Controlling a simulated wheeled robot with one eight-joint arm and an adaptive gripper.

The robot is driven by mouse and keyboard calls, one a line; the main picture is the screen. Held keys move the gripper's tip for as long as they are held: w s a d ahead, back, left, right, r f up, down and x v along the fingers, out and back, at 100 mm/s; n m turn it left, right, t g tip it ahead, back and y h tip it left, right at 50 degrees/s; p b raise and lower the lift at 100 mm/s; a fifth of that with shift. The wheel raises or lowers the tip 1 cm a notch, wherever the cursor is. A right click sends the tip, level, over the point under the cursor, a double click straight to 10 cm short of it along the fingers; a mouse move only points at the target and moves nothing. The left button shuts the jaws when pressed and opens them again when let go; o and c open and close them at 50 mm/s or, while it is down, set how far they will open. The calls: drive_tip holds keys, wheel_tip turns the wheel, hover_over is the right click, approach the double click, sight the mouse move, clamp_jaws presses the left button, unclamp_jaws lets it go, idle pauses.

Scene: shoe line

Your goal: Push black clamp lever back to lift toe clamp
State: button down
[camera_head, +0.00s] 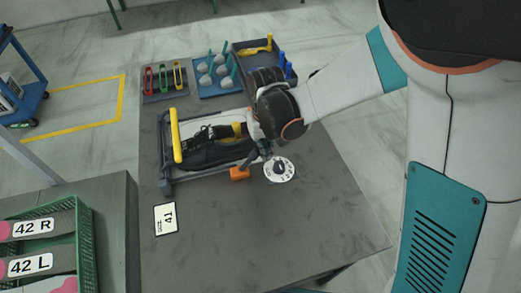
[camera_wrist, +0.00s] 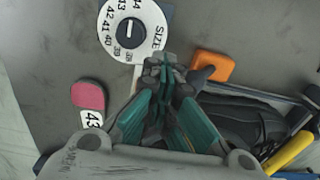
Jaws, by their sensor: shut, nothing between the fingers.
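The clamp frame (camera_head: 165,170) lies on the table with a black shoe (camera_head: 210,155) in it, and the shoe also shows in the wrist view (camera_wrist: 240,118). A yellow bar (camera_head: 176,135) crosses the frame's left end. My gripper (camera_wrist: 163,68) is shut and empty, at the frame's right end, above the table between the size dial (camera_wrist: 132,30) and the orange block (camera_wrist: 212,66). A small black piece (camera_wrist: 202,74) shows between my fingertips and the orange block; I cannot tell whether it is the clamp lever. My arm hides much of this end in the head view.
A card marked 41 (camera_head: 165,218) lies on the table. Tool trays (camera_head: 165,97) and a dark bin (camera_head: 240,60) stand along the back. A green crate (camera_head: 84,240) is at lower left. A pink tag marked 43 (camera_wrist: 88,95) is near my gripper.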

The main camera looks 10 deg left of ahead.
drive_tip(key=shift+d, duration=0.1)
drive_tip(key=shift+w+d, duration=0.3)
drive_tip(key=shift+d, duration=0.2)
wheel_tip(320, 180, up, 9)
drive_tip(key=p, duration=0.6)
idle(0.3)
idle(0.3)
